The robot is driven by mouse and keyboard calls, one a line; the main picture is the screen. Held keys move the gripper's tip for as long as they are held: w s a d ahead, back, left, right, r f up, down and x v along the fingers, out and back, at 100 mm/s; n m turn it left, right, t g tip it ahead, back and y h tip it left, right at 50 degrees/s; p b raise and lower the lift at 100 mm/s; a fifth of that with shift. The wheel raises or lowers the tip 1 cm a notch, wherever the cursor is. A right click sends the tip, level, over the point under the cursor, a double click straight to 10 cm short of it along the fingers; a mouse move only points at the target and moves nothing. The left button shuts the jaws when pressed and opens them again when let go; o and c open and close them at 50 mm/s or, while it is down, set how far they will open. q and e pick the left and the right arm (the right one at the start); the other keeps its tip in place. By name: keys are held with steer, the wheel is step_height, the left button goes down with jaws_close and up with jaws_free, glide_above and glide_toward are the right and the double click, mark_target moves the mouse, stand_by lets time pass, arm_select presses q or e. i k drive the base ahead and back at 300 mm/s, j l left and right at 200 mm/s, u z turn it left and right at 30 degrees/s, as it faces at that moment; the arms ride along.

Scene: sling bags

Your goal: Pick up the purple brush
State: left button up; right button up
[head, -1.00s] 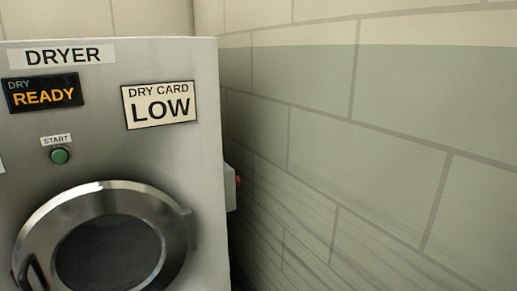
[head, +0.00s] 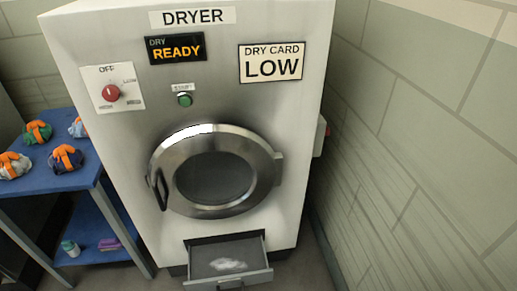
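A small purple thing (head: 109,244), likely the purple brush, lies on the lower blue shelf at the left of the dryer. It is too small for me to make out bristles or a handle. Neither of my grippers is in view.
The dryer (head: 300,180) has its round door (head: 262,168) shut. Its bottom drawer (head: 200,285) is pulled out, with whitish lint (head: 228,264) inside. A blue shelf unit (head: 60,205) holds several bundles with orange straps on top and a white-and-green bottle (head: 71,248) below. A wall stands close on the right.

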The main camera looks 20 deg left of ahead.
mark_target(104, 244)
steer(key=u, duration=2.05)
